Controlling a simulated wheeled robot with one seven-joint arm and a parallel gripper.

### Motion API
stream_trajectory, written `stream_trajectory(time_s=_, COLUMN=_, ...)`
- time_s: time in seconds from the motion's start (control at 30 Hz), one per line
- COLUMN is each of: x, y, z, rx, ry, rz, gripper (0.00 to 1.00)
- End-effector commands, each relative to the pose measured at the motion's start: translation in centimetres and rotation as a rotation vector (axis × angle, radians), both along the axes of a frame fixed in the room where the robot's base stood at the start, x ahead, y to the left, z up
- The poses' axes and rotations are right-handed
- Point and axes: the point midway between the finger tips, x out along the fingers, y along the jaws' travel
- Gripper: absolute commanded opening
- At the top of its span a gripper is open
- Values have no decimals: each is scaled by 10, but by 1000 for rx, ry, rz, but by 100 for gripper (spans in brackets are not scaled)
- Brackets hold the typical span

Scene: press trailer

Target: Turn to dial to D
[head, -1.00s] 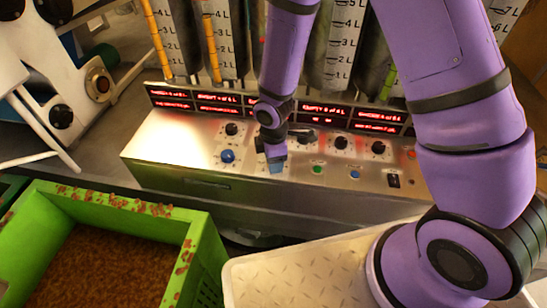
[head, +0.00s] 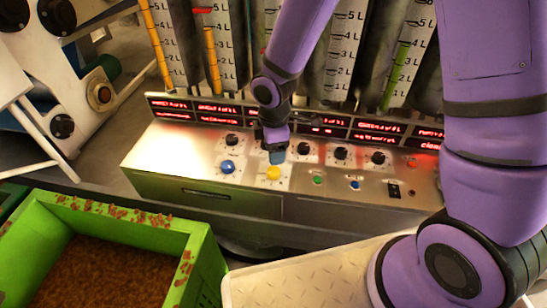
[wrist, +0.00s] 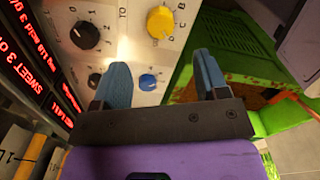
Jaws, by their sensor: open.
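A control panel (head: 150,160) carries a row of black dials, with a yellow dial (head: 273,172) and a blue dial (head: 228,167) in front. The yellow dial also shows in the wrist view (wrist: 160,22), with the letters C and B printed beside it. The blue dial (wrist: 148,82) appears between my fingers in that view, and a black numbered dial (wrist: 85,35) is at upper left. My gripper (head: 277,155) is just behind the yellow dial in the head view. Its blue fingers (wrist: 160,80) are spread and hold nothing. The dials' exact pointer settings are too small to read surely.
Red lit displays (head: 300,120) run along the panel's back, with marked upright tubes (head: 215,50) behind. A green crate (head: 205,255) of brown contents stands at front left. A pale ridged tray (head: 290,280) lies at front centre. A white machine (head: 90,85) is at left.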

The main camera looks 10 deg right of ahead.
Motion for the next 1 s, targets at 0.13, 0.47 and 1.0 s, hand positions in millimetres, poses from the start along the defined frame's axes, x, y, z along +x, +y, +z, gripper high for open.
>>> stream_trajectory(time_s=0.13, x=1, y=0, z=15, rx=1, ry=-2, rz=-2, gripper=67)
stream_trajectory(time_s=0.47, x=0, y=0, z=20, rx=0, ry=0, rz=1, gripper=67)
stream_trajectory(time_s=1.0, x=4, y=-21, z=57, rx=-13, ry=-51, rz=-124, gripper=67)
